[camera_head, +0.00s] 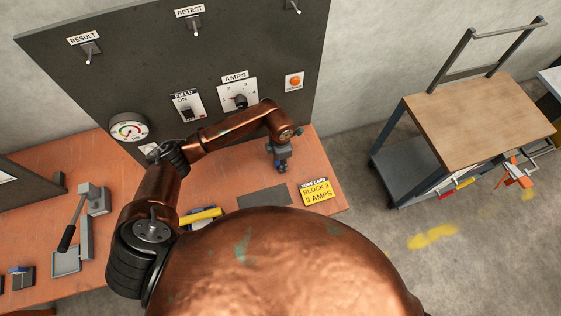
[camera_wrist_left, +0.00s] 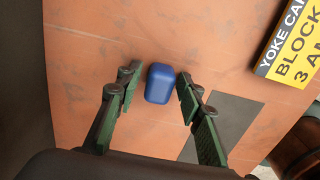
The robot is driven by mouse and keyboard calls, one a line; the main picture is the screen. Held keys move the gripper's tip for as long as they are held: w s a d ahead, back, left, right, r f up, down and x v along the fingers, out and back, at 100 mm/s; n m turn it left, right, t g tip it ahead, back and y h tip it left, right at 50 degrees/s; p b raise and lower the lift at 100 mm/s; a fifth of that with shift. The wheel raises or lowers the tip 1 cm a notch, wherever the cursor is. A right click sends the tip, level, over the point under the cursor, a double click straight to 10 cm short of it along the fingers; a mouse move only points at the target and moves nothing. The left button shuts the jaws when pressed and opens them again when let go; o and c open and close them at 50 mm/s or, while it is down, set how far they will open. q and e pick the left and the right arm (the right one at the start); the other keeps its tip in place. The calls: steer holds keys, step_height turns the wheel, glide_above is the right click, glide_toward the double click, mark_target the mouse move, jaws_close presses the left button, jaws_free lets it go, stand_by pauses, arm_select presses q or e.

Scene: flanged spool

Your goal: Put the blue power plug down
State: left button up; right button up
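The blue power plug (camera_wrist_left: 159,84) is a small rounded block seen end-on in the left wrist view, over the orange-brown bench top (camera_wrist_left: 85,95). My left gripper (camera_wrist_left: 157,80) has its two green-padded fingers on either side of the plug. A narrow gap shows between the plug and the left-hand finger, so the fingers look open around it. In the head view my left gripper (camera_head: 281,158) points down at the bench, with a bit of blue plug (camera_head: 280,168) at its tips. Whether the plug touches the bench is hard to tell. My right gripper is not in view.
A yellow "BLOCK 3 AMPS" card (camera_head: 316,191) and a dark grey mat (camera_head: 264,197) lie near the gripper. The dark panel (camera_head: 150,70) with switches and gauge stands behind. A lever device (camera_head: 88,225) is at left. A wood-topped cart (camera_head: 480,120) stands right, across open floor.

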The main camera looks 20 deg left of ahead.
arm_select(q)
steer(key=shift+o, duration=0.2)
steer(key=shift+r, duration=0.1)
step_height(320, 180, up, 13)
steer(key=shift+p, duration=0.4)
steer(key=shift+d, duration=0.1)
stand_by(0.5)
